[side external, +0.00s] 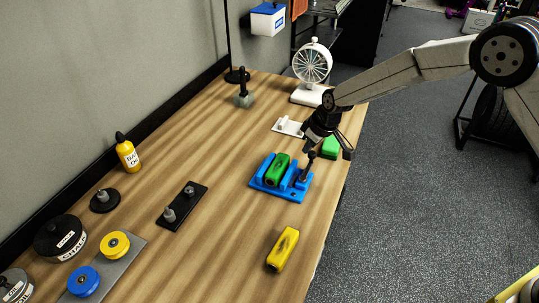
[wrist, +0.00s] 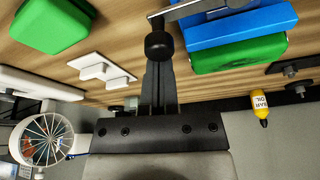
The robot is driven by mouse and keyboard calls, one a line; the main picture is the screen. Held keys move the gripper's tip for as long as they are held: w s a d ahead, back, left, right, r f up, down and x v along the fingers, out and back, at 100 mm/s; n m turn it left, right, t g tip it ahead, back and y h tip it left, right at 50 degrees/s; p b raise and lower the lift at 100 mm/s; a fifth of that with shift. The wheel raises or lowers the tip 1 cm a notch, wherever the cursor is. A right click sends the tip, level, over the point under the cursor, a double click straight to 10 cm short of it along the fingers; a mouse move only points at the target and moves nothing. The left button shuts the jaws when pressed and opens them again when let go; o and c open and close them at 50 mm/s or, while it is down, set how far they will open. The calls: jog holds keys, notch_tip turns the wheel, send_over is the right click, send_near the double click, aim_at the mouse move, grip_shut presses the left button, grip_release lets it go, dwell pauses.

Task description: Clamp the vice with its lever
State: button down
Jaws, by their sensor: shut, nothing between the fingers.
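The blue vice (side external: 268,186) stands on the wooden table, and it also shows upside down at the top of the wrist view (wrist: 240,24). A green block (side external: 278,168) sits between its jaws; it shows in the wrist view too (wrist: 240,56). The lever, a grey bar (wrist: 198,8) with a black knob (wrist: 158,44), is at the vice's right side. My gripper (wrist: 159,66) is shut and empty, its fingertips right at the knob. I cannot tell whether they touch it. In the side view my gripper (side external: 312,147) hangs over the lever and partly hides it.
A second green block (side external: 330,147) lies close behind my gripper. A white bracket (side external: 289,127) and a white fan (side external: 312,68) stand farther back. A yellow block (side external: 283,249) lies in front of the vice. A black plate with pegs (side external: 182,204) is to the left. The table's right edge is close.

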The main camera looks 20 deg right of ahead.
jog(key=shift+s+d+m, duration=0.1)
jog(key=shift+d+m, duration=0.05)
jog(key=shift+m, duration=0.15)
jog(key=shift+s+d+m+t+h, duration=0.15)
jog(key=shift+s+d+m+h, duration=0.2)
jog(key=shift+m, duration=0.45)
jog(key=shift+s+d+m+t+h, duration=0.15)
jog(key=shift+s+d+m+h, duration=0.2)
jog(key=shift+m, duration=0.45)
jog(key=shift+s+d+m+h, duration=0.3)
jog(key=shift+s+m, duration=0.3)
jog(key=shift+m, duration=0.35)
jog(key=shift+s+d+m+h, duration=0.25)
jog(key=shift+s+m, duration=0.3)
jog(key=shift+m, duration=0.4)
jog(key=shift+s+d+m+h, duration=0.1)
jog(key=shift+s+m+h, duration=0.45)
jog(key=shift+s+m, duration=0.85)
jog(key=shift+s, duration=0.35)
